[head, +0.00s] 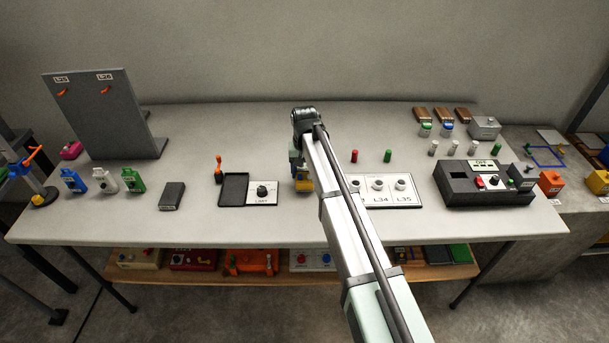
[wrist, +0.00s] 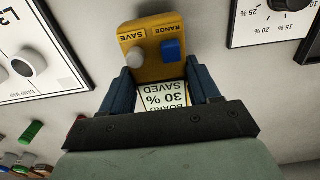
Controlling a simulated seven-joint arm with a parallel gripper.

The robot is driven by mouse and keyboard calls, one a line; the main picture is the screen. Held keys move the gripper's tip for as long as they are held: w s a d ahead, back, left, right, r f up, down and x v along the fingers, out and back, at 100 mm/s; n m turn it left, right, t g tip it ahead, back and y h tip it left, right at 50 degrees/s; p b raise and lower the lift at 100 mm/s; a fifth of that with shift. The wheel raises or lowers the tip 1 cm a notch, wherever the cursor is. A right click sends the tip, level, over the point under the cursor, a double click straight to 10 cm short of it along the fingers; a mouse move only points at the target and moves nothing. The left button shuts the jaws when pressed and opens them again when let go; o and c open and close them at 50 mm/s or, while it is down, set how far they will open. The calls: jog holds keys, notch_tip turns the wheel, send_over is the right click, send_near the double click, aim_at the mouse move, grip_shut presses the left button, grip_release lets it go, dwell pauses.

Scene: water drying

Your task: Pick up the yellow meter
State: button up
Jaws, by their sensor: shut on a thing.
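The yellow meter (wrist: 152,32) is between the two blue fingers of my gripper (wrist: 162,92) in the wrist view. It has a grey knob, a blue button, the labels SAVE and RANGE, and a display reading "BOARD 30 % SAVED". My gripper is shut on it, and the gripper's dark plate hides the display's near edge. In the head view the yellow meter (head: 303,186) shows below my gripper (head: 297,170), over the middle of the table. I cannot tell whether it touches the table.
A white dial panel with a black tray (head: 234,189) lies left of the meter. The L34/L35 knob panel (head: 379,184) lies to the right, partly behind my arm. Red (head: 354,156) and green (head: 388,156) pegs stand behind that panel. The front table strip (head: 240,228) is clear.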

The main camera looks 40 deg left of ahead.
aim_at(304, 171)
jog(key=shift+r, duration=5.05)
jog(key=s+d+f+n, duration=0.2)
jog(key=s+d+f, duration=0.1)
jog(key=d, duration=0.7)
jog(key=w+d+f+m, duration=0.1)
jog(key=w+d, duration=0.1)
jog(key=d, duration=0.7)
jog(key=w+d+f+m, duration=0.2)
jog(key=w+d, duration=0.1)
jog(key=d, duration=0.6)
jog(key=w+d+f+m, duration=0.1)
jog(key=w+d, duration=0.1)
jog(key=d, duration=0.7)
jog(key=shift+w+d+f, duration=0.25)
jog(key=shift+w+d+f+m, duration=0.6)
jog(key=shift+d+m, duration=0.55)
jog(key=shift+d, duration=4.45)
jog(key=shift+w+d+f+m, duration=0.45)
jog(key=shift+w+d+m, duration=0.55)
jog(key=shift+d, duration=4.6)
jog(key=shift+w+d+f+m, duration=0.5)
jog(key=shift+d+m, duration=0.85)
jog(key=shift+d, duration=4.25)
